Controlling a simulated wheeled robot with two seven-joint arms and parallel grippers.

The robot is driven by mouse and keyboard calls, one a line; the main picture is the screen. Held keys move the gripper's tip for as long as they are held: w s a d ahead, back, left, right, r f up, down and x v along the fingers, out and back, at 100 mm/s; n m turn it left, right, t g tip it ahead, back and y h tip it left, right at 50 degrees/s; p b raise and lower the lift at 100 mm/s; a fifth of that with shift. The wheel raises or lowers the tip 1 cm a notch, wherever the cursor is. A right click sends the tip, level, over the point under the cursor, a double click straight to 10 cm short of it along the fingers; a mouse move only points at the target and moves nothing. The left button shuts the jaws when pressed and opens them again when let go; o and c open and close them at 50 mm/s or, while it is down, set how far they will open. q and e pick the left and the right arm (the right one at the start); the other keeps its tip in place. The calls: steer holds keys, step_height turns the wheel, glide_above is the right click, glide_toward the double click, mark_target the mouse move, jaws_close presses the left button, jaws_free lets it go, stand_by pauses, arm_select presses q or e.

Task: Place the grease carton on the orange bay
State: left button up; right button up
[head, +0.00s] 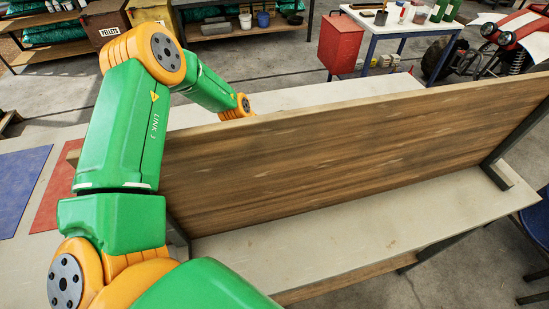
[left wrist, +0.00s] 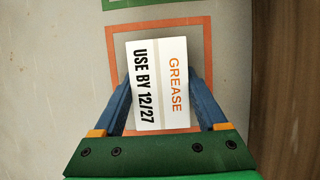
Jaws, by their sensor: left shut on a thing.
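The grease carton (left wrist: 160,85) is a white box with orange "GREASE" and black "USE BY 12/27" lettering, seen from above in the left wrist view. My left gripper (left wrist: 159,92) is shut on it, with a blue finger along each side. The orange bay (left wrist: 158,23) is a square outline on the pale surface. The carton covers much of its middle from this camera. I cannot tell whether the carton touches the surface. In the head view my left arm reaches over the wooden board, and the gripper and carton are hidden behind it. My right gripper is not in view.
A tall wooden board (head: 340,150) stands along the pale table (head: 380,225) and blocks the head view. Part of a green outline (left wrist: 150,5) lies beyond the orange bay.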

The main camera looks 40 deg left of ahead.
arm_select(q)
steer(key=shift+s+f, duration=0.1)
steer(key=o, duration=1.4)
steer(key=shift+a+r, duration=0.1)
steer(key=shift+r, duration=0.4)
steer(key=v, duration=1.1)
steer(key=shift+s+a+r, duration=0.1)
steer(key=shift+s, duration=0.05)
